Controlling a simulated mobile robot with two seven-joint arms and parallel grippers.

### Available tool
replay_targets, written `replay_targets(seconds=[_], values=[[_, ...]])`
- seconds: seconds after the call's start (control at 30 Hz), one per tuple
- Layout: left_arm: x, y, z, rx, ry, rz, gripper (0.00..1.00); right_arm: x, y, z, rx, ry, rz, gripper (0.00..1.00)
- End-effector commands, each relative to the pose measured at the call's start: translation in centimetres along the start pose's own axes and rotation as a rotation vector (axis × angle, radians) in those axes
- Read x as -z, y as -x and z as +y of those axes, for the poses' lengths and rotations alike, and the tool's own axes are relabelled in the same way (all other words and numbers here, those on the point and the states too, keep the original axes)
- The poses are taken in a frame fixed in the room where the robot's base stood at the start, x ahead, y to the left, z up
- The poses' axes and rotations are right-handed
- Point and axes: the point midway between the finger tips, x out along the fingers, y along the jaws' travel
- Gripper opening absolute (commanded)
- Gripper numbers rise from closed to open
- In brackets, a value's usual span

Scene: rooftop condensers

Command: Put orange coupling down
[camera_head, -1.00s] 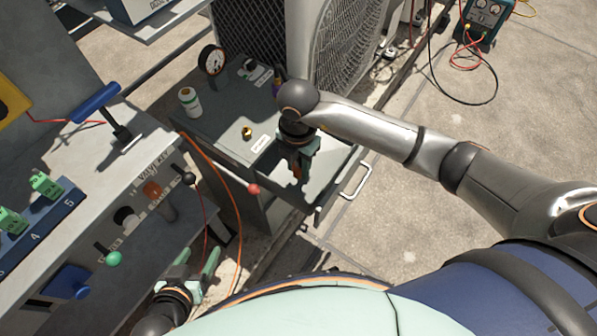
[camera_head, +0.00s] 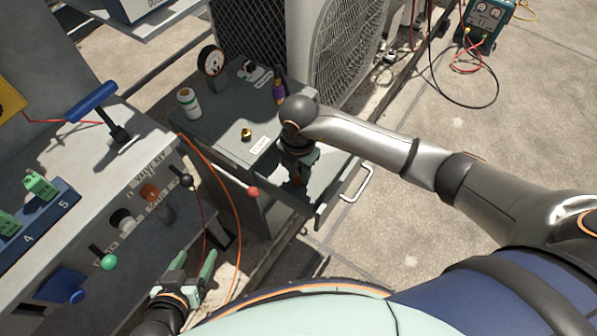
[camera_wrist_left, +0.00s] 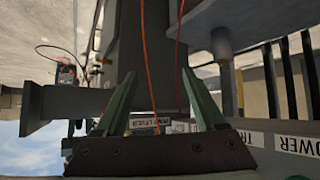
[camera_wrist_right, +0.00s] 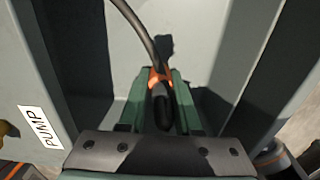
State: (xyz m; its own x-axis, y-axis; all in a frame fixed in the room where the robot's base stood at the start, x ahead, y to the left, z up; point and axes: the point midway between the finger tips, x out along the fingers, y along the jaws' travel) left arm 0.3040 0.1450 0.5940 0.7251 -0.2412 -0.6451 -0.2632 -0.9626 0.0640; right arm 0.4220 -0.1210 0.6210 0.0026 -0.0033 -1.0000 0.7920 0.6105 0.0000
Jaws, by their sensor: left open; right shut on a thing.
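The orange coupling (camera_wrist_right: 158,77) shows in the right wrist view between the fingers of my right gripper (camera_wrist_right: 157,85), with a dark hose running from it. My right gripper is shut on it. In the head view my right gripper (camera_head: 299,178) points down into the open drawer (camera_head: 338,190) of the grey cabinet, and only a bit of orange shows between its fingers. The pale drawer floor (camera_wrist_right: 190,35) lies below the coupling; I cannot tell whether they touch. My left gripper (camera_head: 194,272) is open and empty at the lower left, beside the panel; its fingers also show in the left wrist view (camera_wrist_left: 160,88).
A valve panel (camera_head: 130,200) stands left. An orange hose (camera_head: 225,190) hangs between.

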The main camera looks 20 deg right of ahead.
Motion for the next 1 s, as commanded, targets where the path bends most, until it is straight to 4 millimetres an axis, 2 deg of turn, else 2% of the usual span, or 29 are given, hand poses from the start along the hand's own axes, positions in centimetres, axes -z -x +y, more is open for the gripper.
replay_targets(seconds=[0.63,0.67,0.9,1.0], values=[[2.0,-0.2,-0.3,0.006,-0.026,0.074,0.72,0.0,-0.8,0.0,0.001,0.0,0.0,0.0],[2.2,-0.2,-0.4,0.007,-0.027,0.079,0.72,0.0,-0.8,0.0,0.001,0.0,0.0,0.33],[2.5,-0.1,-0.3,0.007,-0.027,0.087,0.72,0.0,-0.8,0.0,0.001,0.0,0.0,0.6],[2.5,-0.1,-0.3,0.007,-0.027,0.086,0.72,0.0,-0.8,0.0,0.001,0.0,0.0,0.62]])
